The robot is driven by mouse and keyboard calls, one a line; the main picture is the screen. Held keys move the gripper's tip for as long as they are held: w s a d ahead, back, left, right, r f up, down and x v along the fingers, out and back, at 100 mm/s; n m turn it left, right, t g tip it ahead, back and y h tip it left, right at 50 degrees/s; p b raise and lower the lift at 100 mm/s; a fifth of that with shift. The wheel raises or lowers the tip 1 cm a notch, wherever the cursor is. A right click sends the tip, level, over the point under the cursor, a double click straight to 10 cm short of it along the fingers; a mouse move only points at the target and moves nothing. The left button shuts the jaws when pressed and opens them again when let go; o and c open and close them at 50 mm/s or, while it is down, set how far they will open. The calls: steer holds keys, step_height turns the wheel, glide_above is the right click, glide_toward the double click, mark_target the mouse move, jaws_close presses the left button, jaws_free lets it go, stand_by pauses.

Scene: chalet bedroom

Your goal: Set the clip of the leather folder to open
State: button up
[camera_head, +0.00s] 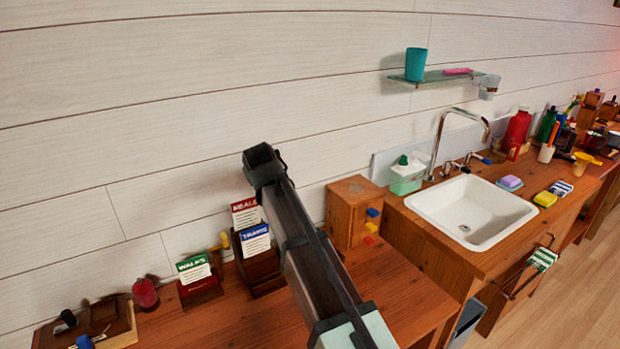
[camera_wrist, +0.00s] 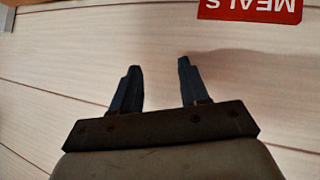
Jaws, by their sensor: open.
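No leather folder with a clip can be made out for certain. A brown flat-topped object (camera_head: 88,328) with dark and blue parts lies at the lower left of the head view, but I cannot tell whether it is the folder. My gripper (camera_wrist: 160,66) is open and empty in the wrist view, its two dark fingers apart in front of the white plank wall. In the head view my arm reaches up over the wooden counter, and its far end is well away from the brown object.
A red MEALS card (camera_head: 245,213) stands in a dark holder with a blue card (camera_head: 255,240); the red card also shows in the wrist view (camera_wrist: 250,8). A green card (camera_head: 194,268) stands left. A small drawer box (camera_head: 345,215) and a sink (camera_head: 470,212) are right.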

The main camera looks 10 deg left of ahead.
steer(key=w+d+f+m+h, duration=0.1)
steer(key=w+d+f, duration=0.2)
steer(key=w+d, duration=0.4)
steer(key=shift+w+d+f+m+h, duration=0.25)
steer(key=shift+d+f+m+h, duration=0.15)
steer(key=shift+d, duration=1.85)
